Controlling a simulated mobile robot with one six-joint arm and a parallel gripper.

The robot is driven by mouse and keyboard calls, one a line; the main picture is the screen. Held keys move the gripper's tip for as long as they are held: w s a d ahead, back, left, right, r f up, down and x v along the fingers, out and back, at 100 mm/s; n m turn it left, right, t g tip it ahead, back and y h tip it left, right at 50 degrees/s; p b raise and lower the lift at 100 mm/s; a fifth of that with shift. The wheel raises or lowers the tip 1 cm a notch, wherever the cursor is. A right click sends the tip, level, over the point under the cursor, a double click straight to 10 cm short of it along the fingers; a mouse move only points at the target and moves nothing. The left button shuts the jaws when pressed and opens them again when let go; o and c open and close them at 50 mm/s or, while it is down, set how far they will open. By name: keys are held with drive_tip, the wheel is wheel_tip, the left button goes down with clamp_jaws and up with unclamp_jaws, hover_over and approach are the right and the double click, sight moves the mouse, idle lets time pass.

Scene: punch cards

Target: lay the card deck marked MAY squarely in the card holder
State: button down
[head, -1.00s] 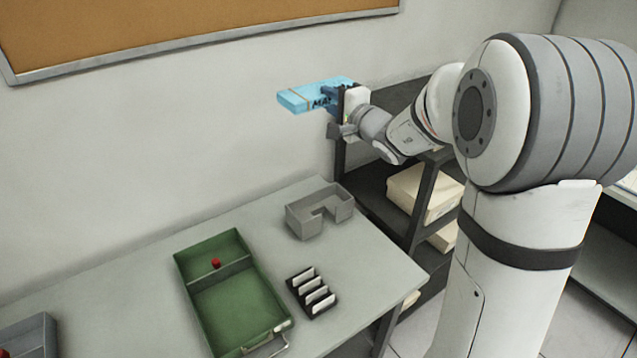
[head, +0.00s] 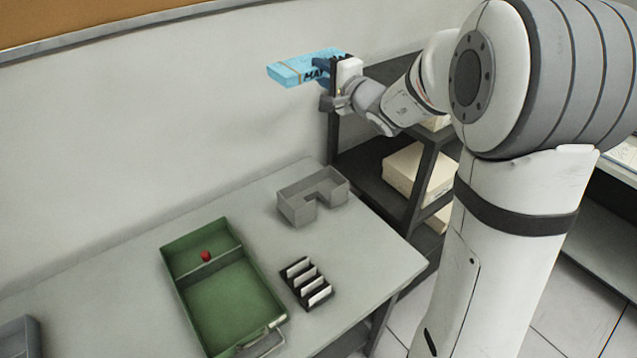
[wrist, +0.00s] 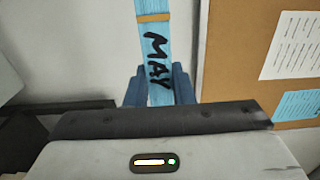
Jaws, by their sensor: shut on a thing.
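The light blue card deck marked MAY (head: 296,69) is held in the air above the back of the table, in front of the wall. It has a tan band around it. My gripper (head: 324,68) is shut on one end of the deck. In the wrist view the deck (wrist: 153,40) extends away from between my blue fingers (wrist: 160,88), with the MAY lettering facing the camera. The grey card holder (head: 299,208), an open box with a notch in its front wall, stands empty on the table below the deck.
A green tray (head: 262,290) with a divider and a small red object (head: 206,256) lies on the table. Beside it is a black rack (head: 290,291) with several white cards. A dark shelf unit (head: 365,172) with boxes stands right of the table. A corkboard hangs on the wall.

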drive_tip(key=shift+w+f+b, duration=0.15)
drive_tip(key=shift+f+b, duration=0.45)
drive_tip(key=shift+f, duration=0.2)
wheel_tip(320, 180, down, 31)
drive_tip(key=b, duration=3.1)
drive_tip(key=shift+f, duration=0.15)
wheel_tip(320, 180, down, 3)
drive_tip(key=b, duration=0.5)
drive_tip(key=shift+b, duration=0.35)
wheel_tip(320, 180, down, 4)
drive_tip(key=b, duration=0.5)
drive_tip(key=shift+b, duration=0.35)
